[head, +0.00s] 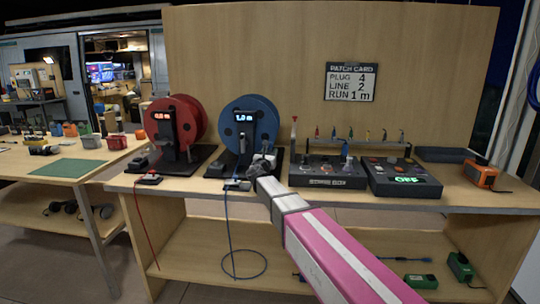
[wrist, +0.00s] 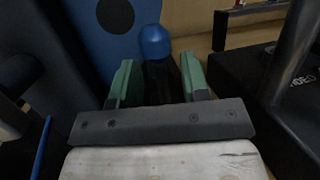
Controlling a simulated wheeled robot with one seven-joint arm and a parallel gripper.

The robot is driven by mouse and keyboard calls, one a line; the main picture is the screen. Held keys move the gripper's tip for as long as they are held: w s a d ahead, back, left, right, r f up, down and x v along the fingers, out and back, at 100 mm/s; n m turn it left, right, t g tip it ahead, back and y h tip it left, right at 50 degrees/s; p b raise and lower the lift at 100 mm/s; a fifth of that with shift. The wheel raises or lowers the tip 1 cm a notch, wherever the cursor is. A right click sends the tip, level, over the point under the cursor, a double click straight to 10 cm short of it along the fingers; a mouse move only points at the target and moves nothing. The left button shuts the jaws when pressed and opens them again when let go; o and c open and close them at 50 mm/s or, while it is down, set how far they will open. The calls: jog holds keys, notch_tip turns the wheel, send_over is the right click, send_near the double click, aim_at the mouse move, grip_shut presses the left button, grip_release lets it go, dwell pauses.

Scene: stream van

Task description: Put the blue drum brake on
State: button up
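The blue drum (head: 262,122) stands upright on its dark base on the bench, behind a black post with a lit display (head: 244,117). In the wrist view its blue face (wrist: 85,25) fills the upper left. A blue-capped dark lever (wrist: 155,42) stands just ahead of my gripper. My gripper (wrist: 157,78) has its green fingers apart, one on each side of the lever's dark stem. I cannot tell whether the fingers touch it. In the head view my gripper (head: 262,163) is at the drum base's right front, and the lever is hard to make out there.
A red drum (head: 190,122) stands to the left. A console with levers (head: 328,172) and a box with a green OFF display (head: 403,178) stand to the right. A patch card (head: 351,82) hangs behind. A blue cable (head: 228,225) hangs down to the lower shelf.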

jog(key=shift+f, duration=0.1)
jog(key=shift+s+a+f, duration=0.1)
jog(key=shift+s+f, duration=0.05)
jog(key=shift+s, duration=0.4)
jog(key=r+v, duration=0.1)
jog(key=v, duration=0.8)
jog(key=r+v, duration=0.1)
jog(key=v, duration=0.3)
jog(key=shift+s+a+r, duration=0.2)
jog(key=shift+s+r, duration=0.15)
jog(key=shift+s, duration=0.2)
jog(key=shift+s, duration=0.1)
